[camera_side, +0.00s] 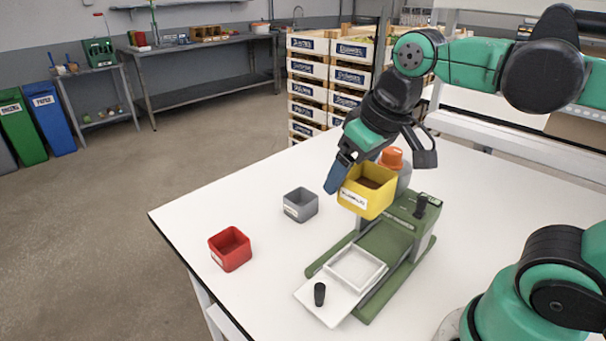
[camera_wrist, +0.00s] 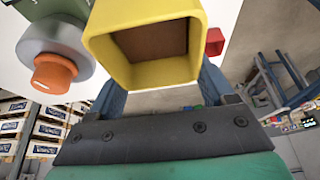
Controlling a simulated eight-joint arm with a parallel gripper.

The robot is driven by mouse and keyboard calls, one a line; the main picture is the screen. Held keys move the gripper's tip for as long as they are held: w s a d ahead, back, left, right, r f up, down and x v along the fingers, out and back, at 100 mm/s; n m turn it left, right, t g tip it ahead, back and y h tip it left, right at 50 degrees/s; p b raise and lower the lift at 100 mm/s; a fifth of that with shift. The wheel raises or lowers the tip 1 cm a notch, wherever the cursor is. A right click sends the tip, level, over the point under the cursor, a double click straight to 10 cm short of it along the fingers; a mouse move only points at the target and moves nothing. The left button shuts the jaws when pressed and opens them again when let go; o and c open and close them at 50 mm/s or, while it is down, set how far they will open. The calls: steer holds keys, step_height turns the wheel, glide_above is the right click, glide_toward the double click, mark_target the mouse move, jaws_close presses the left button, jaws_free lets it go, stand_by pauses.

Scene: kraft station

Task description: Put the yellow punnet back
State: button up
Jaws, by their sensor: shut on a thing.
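The yellow punnet (camera_side: 366,193) is up in the air in the side view, above the far part of the green press-like device. It has a white label on its front and brown contents inside. My gripper (camera_side: 344,176) is shut on the punnet, with a blue finger at its left side. In the wrist view the yellow punnet (camera_wrist: 145,72) fills the top middle, its opening facing the camera and brown matter inside. Blue fingers show on both sides of it. The far finger is hidden in the side view.
A grey punnet (camera_side: 300,205) and a red punnet (camera_side: 230,249) stand on the white table (camera_side: 262,268). The green device (camera_side: 385,243) holds a white tray (camera_side: 356,267). A bottle with an orange cap (camera_side: 392,158) stands behind the yellow punnet. The table's left part is mostly clear.

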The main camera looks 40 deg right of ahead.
step_height(320, 180, up, 6)
steer(key=shift+f, duration=0.15)
steer(key=shift+w+r, duration=0.15)
steer(key=shift+r, duration=0.05)
steer(key=w+f, duration=0.4)
steer(key=w, duration=0.6)
steer(key=shift+a+x, duration=0.2)
steer(key=shift+x, duration=3.05)
steer(key=shift+a+x, duration=0.25)
steer(key=shift+x, duration=2.95)
steer(key=shift+a+x, duration=0.2)
steer(key=shift+x, duration=3.05)
steer(key=shift+w+f, duration=0.15)
steer(key=shift+f, duration=0.5)
steer(key=o, duration=1.3)
steer(key=shift+c, duration=0.2)
